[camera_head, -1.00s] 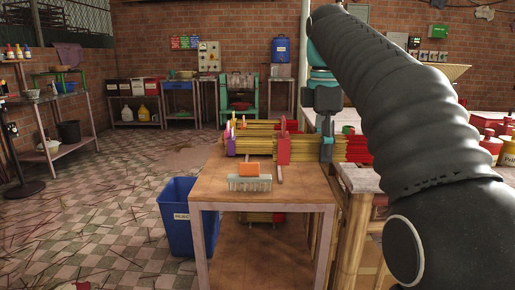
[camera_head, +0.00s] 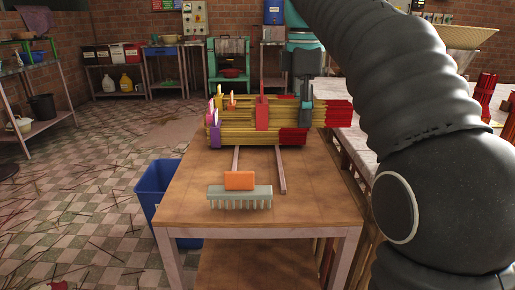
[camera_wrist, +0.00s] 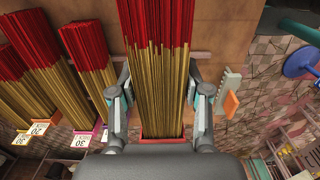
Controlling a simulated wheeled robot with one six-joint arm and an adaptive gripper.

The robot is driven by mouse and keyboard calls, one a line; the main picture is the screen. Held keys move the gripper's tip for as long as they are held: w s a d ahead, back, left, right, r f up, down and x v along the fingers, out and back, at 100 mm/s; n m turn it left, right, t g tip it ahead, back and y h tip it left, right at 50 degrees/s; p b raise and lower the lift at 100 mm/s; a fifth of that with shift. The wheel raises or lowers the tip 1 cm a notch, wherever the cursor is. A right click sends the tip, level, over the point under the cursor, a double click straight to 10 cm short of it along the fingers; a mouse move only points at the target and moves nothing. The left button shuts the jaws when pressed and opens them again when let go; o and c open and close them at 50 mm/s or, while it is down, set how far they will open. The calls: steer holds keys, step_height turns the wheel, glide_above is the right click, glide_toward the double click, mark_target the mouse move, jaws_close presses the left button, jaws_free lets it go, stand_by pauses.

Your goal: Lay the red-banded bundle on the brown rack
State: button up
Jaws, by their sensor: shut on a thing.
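My gripper (camera_wrist: 160,95) is shut on a bundle of yellow-brown sticks with red tips (camera_wrist: 158,60), with a finger on each side. A red band (camera_wrist: 162,139) shows at the bundle's near end in the wrist view. In the head view my gripper (camera_head: 305,88) is at the right of the stacked bundles, and a red upright piece (camera_head: 262,113) stands among them. Two thin brownish rails (camera_head: 281,170) run from under the bundles toward the front and may be the brown rack. Whether the held bundle touches them is hidden.
Several other bundles (camera_wrist: 88,62) with orange, purple and pink tags lie left in the wrist view. A grey comb-like piece with an orange block (camera_head: 240,181) lies on the wooden table (camera_head: 190,190), with bare wood around it. A blue bin (camera_head: 152,185) stands left.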

mark_target(256, 101)
steer(key=a+f, duration=0.1)
steer(key=a, duration=0.2)
steer(key=a+f+b, duration=0.1)
steer(key=a+f, duration=0.1)
steer(key=a, duration=0.1)
steer(key=a+f, duration=0.2)
steer(key=a, duration=0.1)
steer(key=shift+s+f, duration=0.2)
steer(key=shift+f, duration=0.05)
steer(key=shift+f+b, duration=0.9)
steer(key=shift+f, duration=1.05)
steer(key=o, duration=1.3)
steer(key=shift+f, duration=0.1)
step_height(256, 101, up, 12)
steer(key=p, duration=0.4)
steer(key=shift+a, duration=0.1)
